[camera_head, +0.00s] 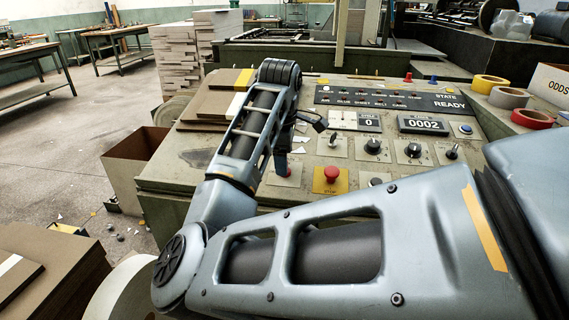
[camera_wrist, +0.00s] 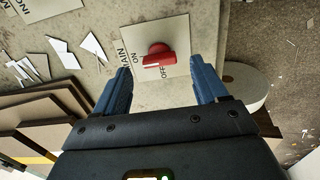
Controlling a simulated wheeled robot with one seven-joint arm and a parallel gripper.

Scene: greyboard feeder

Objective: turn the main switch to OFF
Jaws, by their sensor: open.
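The main switch is a red rotary knob (camera_wrist: 158,54) on a pale plate (camera_wrist: 176,28) marked MAIN, ON and OFF in the wrist view. Its grip bar lies roughly left to right, with a white mark at the left part, on the side of the ON label. OFF is printed below the knob. My gripper (camera_wrist: 162,66) is open, its blue fingers to the left and right of the knob, with visible gaps on both sides. I cannot tell how far the fingertips are above the plate. In the head view my gripper is over the plate's area and mostly hides the switch.
A red push button (camera_head: 331,173) on a yellow plate and several black knobs (camera_head: 373,147) are to the right on the panel. The display (camera_head: 448,104) reads READY; a counter (camera_head: 424,125) reads 0002. Greyboard sheets (camera_head: 213,105) lie to the left. Paper scraps (camera_wrist: 93,48) lie on the panel.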

